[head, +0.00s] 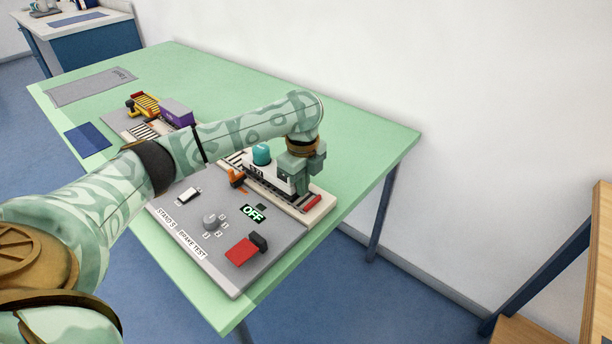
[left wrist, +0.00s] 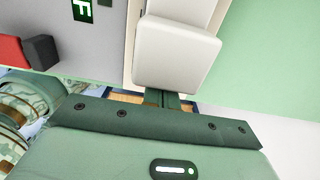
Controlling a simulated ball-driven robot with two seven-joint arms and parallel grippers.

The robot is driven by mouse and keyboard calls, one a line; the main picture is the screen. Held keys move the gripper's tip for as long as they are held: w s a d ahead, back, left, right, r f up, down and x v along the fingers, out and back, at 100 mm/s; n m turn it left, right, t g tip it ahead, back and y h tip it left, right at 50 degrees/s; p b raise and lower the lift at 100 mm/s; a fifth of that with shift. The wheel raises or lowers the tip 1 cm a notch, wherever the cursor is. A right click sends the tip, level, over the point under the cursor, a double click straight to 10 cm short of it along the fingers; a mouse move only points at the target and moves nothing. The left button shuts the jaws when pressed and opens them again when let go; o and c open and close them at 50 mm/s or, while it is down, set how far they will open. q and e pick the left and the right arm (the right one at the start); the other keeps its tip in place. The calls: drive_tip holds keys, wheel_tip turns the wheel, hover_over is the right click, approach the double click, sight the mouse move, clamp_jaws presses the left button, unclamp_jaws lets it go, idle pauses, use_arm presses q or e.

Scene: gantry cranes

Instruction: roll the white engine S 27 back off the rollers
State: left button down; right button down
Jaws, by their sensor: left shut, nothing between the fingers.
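The white engine (head: 262,178) with a teal dome on top stands on the track at the right end of the grey test stand board. Part of its side number shows; my gripper covers the rest of that end. A white block, apparently the engine's end (left wrist: 178,52), shows in the left wrist view. My left gripper (head: 298,182) points down at the engine's right end, shut and empty. Its fingers (left wrist: 165,100) are right by the white block; I cannot tell whether they touch. The rollers are hidden beneath the engine. My right gripper is not in view.
A red bar (head: 312,205) crosses the track end. A purple wagon (head: 176,112) and yellow vehicle (head: 144,104) stand farther left. The green table's (head: 385,148) right end is clear.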

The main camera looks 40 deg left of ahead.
sight(260, 163)
use_arm(q)
drive_tip(key=shift+f, duration=0.75)
drive_tip(key=shift+r, duration=0.1)
drive_tip(key=shift+a, duration=0.15)
drive_tip(key=a+p, duration=0.1)
drive_tip(key=a, duration=0.2)
drive_tip(key=a+p, duration=0.1)
drive_tip(key=a, duration=0.1)
drive_tip(key=shift+w+a+r+p, duration=0.15)
drive_tip(key=shift+a+r+p, duration=0.2)
drive_tip(key=a, duration=0.8)
drive_tip(key=shift+w+a+f, duration=0.3)
drive_tip(key=shift+w+f, duration=0.05)
drive_tip(key=shift+f, duration=0.05)
drive_tip(key=shift+r, duration=0.1)
